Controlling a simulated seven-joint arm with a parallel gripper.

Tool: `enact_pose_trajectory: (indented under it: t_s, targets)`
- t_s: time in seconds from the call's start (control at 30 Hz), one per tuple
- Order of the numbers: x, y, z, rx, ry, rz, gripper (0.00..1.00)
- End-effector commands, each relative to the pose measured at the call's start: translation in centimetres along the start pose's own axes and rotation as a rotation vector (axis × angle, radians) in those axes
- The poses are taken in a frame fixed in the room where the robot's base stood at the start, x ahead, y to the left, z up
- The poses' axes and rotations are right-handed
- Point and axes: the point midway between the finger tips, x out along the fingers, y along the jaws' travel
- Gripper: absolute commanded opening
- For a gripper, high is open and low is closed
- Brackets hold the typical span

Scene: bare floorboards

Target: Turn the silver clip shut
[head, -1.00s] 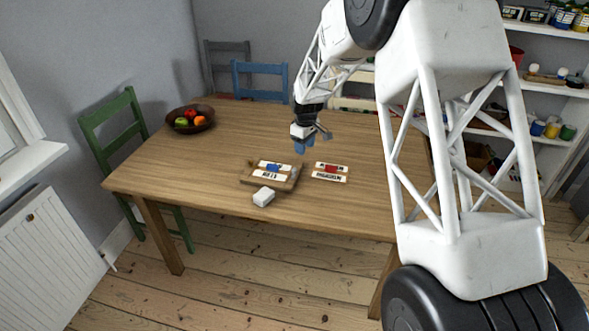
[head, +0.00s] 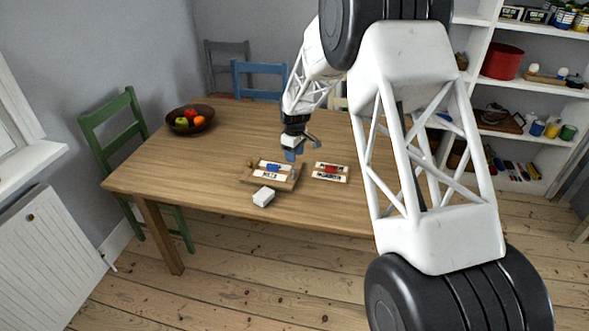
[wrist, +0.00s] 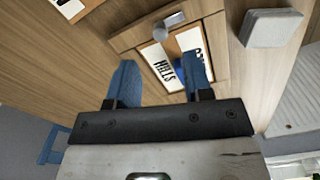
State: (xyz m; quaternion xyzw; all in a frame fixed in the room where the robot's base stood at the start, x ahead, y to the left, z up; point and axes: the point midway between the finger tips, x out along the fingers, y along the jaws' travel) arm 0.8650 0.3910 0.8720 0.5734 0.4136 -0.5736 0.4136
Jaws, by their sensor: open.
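A silver clip (wrist: 168,27) sits on the edge of a wooden board (wrist: 132,36) in the wrist view, near the top centre. It looks like a short rounded piece; how far it is turned I cannot tell. In the head view the board (head: 245,180) lies on the table and holds white lettered plates (head: 271,175) with a blue piece (head: 272,168) between them. My gripper (head: 293,153) is above the board's far right side, its blue fingers open and empty. In the wrist view the fingers (wrist: 160,78) are apart and short of the clip.
A white block (head: 263,197) lies just in front of the board. A second set of plates with a red piece (head: 331,170) lies to its right. A fruit bowl (head: 190,119) stands at the far left. The table's left side (head: 180,165) is clear.

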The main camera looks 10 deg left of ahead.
Motion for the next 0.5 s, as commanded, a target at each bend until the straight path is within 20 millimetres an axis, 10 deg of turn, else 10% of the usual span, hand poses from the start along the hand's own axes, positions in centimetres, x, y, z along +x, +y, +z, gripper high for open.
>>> enact_pose_trajectory:
  t_s: [0.5]
  targets:
    - [5.7, 0.0, 0.0, 0.0, -0.001, -0.001, 0.46]
